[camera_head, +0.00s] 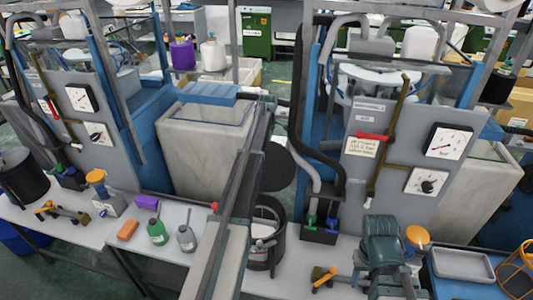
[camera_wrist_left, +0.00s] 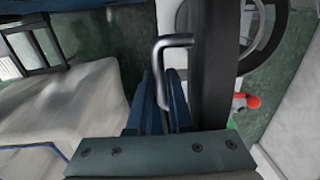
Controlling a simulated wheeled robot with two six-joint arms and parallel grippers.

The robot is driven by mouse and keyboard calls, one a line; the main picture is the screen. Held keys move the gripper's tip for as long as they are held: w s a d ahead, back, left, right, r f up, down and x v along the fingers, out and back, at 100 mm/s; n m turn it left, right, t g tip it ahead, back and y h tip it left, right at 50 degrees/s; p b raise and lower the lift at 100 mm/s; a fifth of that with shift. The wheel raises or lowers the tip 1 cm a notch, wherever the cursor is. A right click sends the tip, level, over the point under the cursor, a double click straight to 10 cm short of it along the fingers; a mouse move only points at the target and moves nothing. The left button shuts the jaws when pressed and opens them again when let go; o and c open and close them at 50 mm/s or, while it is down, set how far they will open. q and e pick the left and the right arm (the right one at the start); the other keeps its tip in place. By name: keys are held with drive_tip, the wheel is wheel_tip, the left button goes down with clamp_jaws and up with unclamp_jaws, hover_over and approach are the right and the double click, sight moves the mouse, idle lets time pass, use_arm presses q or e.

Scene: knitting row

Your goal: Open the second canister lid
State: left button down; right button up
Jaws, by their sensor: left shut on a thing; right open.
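The second canister (camera_head: 263,236) is a black round can at the middle of the table's front, partly hidden by my left arm. Its dark round lid (camera_head: 277,166) stands raised and steeply tilted above the can. In the left wrist view the lid (camera_wrist_left: 211,65) shows nearly edge-on as a dark bar, with a bent metal handle (camera_wrist_left: 171,42) beside it. My left gripper (camera_wrist_left: 166,92) is shut on this handle; in the head view my arm hides it. Part of the can's round opening (camera_wrist_left: 265,38) shows at upper right. My right gripper (camera_head: 382,232) is open, right of the can; its fingertips are unclear.
Another black canister (camera_head: 20,176) stands at far left. A grey tray (camera_head: 462,265) is at right. Machine panels with gauges stand behind the table.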

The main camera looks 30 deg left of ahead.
use_arm(q)
drive_tip(key=shift+w+a+f, duration=0.15)
drive_tip(key=shift+w+a, duration=0.05)
drive_tip(key=shift+w, duration=0.75)
use_arm(e)
drive_tip(key=shift+f, duration=0.15)
use_arm(q)
drive_tip(key=c, duration=1.1)
unclamp_jaws()
drive_tip(key=shift+c, duration=0.2)
drive_tip(key=shift+o, duration=1.2)
drive_tip(key=shift+w+f, duration=0.2)
drive_tip(key=shift+o, duration=0.3)
drive_tip(key=shift+w+f, duration=0.15)
drive_tip(key=shift+w, duration=0.05)
drive_tip(key=shift+s, duration=0.15)
use_arm(e)
drive_tip(key=shift+w+a+f, duration=0.1)
drive_tip(key=shift+w+a, duration=0.05)
drive_tip(key=shift+w, duration=0.25)
use_arm(q)
drive_tip(key=shift+a, duration=0.1)
